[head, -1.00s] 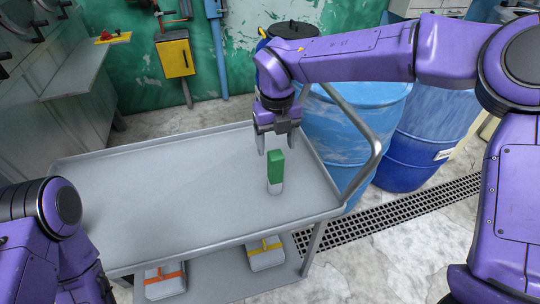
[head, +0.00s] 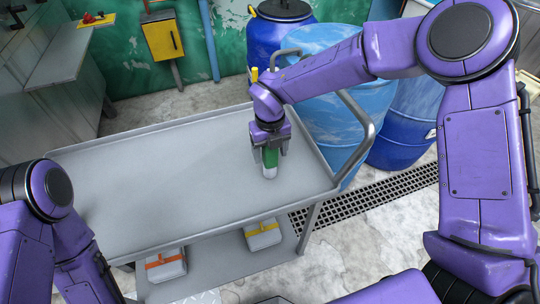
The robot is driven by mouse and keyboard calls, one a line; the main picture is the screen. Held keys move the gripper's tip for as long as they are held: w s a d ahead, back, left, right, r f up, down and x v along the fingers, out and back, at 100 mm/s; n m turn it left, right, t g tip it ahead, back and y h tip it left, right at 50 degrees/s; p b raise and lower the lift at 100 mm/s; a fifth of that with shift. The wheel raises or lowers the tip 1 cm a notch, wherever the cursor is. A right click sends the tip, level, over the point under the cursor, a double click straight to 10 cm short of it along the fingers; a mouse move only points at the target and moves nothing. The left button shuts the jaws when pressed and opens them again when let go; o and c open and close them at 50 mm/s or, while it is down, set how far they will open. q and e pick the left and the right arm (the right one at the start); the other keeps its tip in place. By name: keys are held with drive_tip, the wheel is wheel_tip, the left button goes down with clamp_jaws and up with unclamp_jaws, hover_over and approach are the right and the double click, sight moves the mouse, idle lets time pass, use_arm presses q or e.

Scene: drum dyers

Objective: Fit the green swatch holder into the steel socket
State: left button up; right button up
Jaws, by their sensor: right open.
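The green swatch holder (head: 270,158) stands upright on the grey cart top (head: 150,170), toward its right end. Its upper part is green, and a pale grey-white piece shows below it. I cannot tell whether that piece is part of the holder or the steel socket. My right gripper (head: 269,154) points down over the holder, with one open finger on each side of the green part. Its palm hides the holder's top. I cannot tell whether the fingers touch it. My left arm shows at the lower left, but its gripper is out of view. No separate steel socket is clearly visible.
The cart top has a raised rim and is otherwise bare. A handrail (head: 362,118) rises at its right end, with blue drums (head: 325,75) behind. White boxes with an orange strap (head: 165,265) and a yellow strap (head: 262,236) lie on the lower shelf.

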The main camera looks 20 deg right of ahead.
drive_tip(key=c, duration=1.2)
drive_tip(key=shift+r, duration=0.1)
